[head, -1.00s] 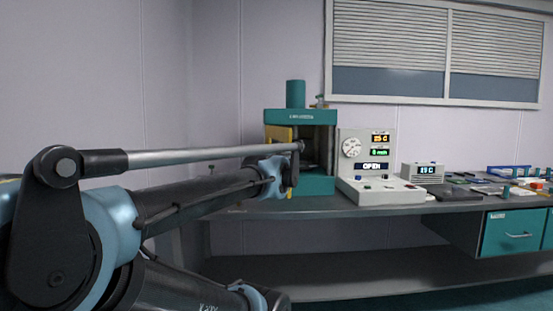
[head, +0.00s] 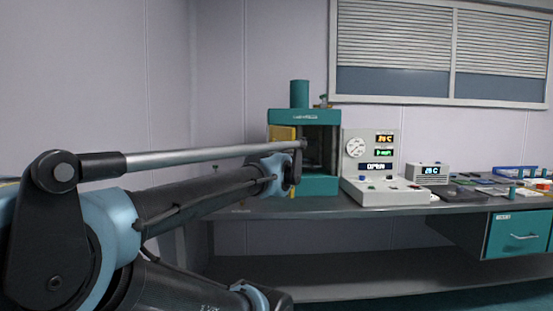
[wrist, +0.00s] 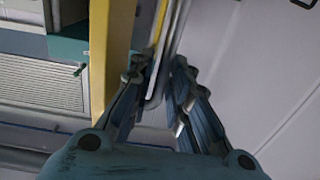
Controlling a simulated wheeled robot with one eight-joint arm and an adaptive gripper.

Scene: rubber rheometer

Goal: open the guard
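The press (head: 319,186) is a teal machine on the bench, with a dark open chamber (head: 321,146) facing the room. Its yellow-edged guard (head: 282,133) shows as a strip at the chamber's left side, swung aside from the opening. In the wrist view a yellow upright (wrist: 108,55) and a slim pale bar with a yellow edge (wrist: 163,45) run ahead of me. My gripper (wrist: 165,75) has one finger on each side of this bar, with a narrow gap visible on the right. In the head view my arm hides the gripper.
A control box (head: 372,165) with a dial and a display reading OPEN stands right of the press. A small readout unit (head: 427,173) and several small items lie farther right. A teal drawer (head: 517,232) hangs under the bench (head: 270,208).

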